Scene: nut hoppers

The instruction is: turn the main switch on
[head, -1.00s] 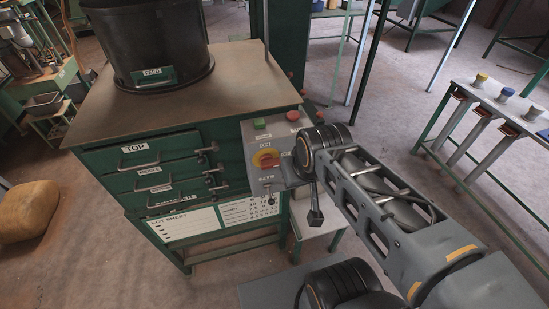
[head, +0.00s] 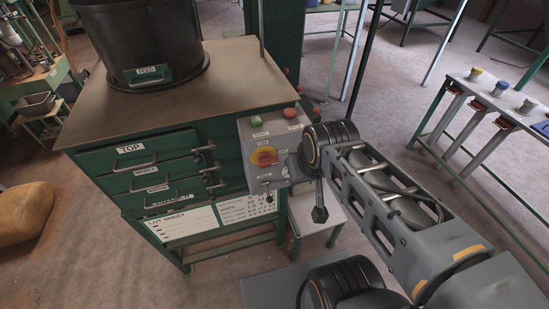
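The main switch (head: 265,157) is a red knob on a round yellow plate. It sits on a grey control box (head: 249,134) at the right front corner of the green cabinet. The exact angle of the knob is too small to tell. A green button (head: 256,120) and a red button (head: 290,112) sit on top of the box. My arm reaches in from the lower right, and its dark elbow joint is close to the right side of the box in the picture. My gripper cannot be made out; the far part of the arm is hidden.
The green cabinet (head: 85,160) has labelled drawers with protruding handles and bears a black feed hopper (head: 140,40). A table with coloured knobs (head: 500,90) stands at the right. A tan sack (head: 22,212) lies at the left.

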